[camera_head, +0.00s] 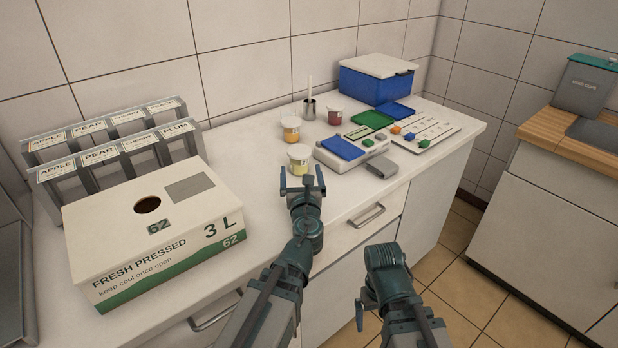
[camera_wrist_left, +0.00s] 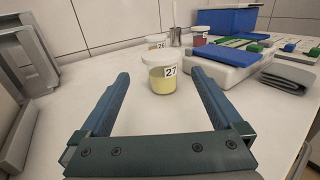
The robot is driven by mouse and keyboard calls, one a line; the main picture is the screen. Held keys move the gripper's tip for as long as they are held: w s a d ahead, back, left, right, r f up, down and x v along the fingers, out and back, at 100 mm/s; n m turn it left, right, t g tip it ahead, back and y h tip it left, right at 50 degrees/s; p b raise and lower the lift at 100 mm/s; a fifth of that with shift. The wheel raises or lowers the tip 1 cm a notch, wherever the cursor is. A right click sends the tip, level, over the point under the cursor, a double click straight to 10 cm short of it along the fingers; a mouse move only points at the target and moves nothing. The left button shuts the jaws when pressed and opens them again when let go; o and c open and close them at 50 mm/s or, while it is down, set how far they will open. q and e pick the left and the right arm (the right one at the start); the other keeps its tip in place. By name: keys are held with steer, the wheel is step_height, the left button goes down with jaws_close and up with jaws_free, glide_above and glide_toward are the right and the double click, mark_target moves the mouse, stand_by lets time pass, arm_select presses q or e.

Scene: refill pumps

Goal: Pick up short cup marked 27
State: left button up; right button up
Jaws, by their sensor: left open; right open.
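The short cup marked 27 (camera_wrist_left: 161,77) stands upright on the counter, with a white lid and pale yellow contents. In the head view the same cup (camera_head: 299,158) is just beyond my left gripper (camera_head: 302,180). My left gripper is open, and in the left wrist view its two fingers (camera_wrist_left: 160,88) point toward the cup, one on each side of its line. I cannot tell if the fingertips reach beside it. My right gripper (camera_head: 362,310) is open and empty, low in front of the counter.
A carton (camera_head: 150,225) and grey labelled racks (camera_head: 105,140) stand at left. An orange-filled cup (camera_head: 291,130), a dark red cup (camera_head: 335,116) and a metal pot (camera_head: 309,108) stand behind. A device with a blue top (camera_head: 343,148) and a grey cloth (camera_head: 382,167) are close on the right.

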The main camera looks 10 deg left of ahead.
mark_target(299, 145)
arm_select(q)
steer(key=x, duration=1.4)
steer(key=shift+d, duration=0.1)
steer(key=shift+r, duration=0.1)
steer(key=shift+c, duration=0.3)
jaws_close()
